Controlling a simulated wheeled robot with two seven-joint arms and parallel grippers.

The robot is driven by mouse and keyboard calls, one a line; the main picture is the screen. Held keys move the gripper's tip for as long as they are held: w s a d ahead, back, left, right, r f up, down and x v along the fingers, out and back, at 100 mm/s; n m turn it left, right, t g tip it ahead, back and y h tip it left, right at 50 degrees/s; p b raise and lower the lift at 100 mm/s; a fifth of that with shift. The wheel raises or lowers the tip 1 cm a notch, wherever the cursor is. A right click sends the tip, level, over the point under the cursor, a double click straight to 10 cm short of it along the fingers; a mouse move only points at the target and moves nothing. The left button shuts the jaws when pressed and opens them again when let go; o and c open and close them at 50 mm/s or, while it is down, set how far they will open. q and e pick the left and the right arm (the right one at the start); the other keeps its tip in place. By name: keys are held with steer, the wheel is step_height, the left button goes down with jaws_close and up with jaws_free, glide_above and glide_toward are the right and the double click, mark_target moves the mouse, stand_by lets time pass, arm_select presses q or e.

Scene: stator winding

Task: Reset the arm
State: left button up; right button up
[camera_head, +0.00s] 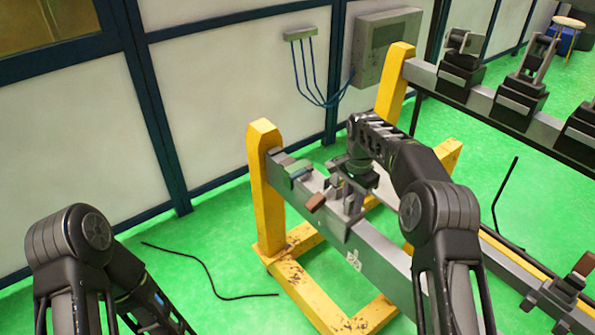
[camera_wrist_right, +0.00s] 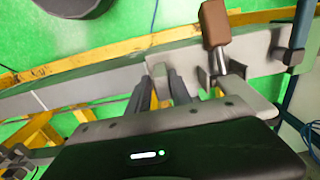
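My right arm (camera_head: 400,160) reaches out over a grey beam on a yellow stand. My right gripper (camera_head: 350,197) is low at the beam, close to a clamp with a brown handle (camera_head: 316,203).
The grey beam (camera_head: 385,257) rests on the yellow stand (camera_head: 264,190). A second beam with several black fixtures (camera_head: 515,100) is at the upper right. A dark cable (camera_head: 205,270) lies on the green floor. A grey wall box (camera_head: 385,45) hangs behind.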

steer(key=shift+o, duration=0.5)
steer(key=shift+o, duration=0.9)
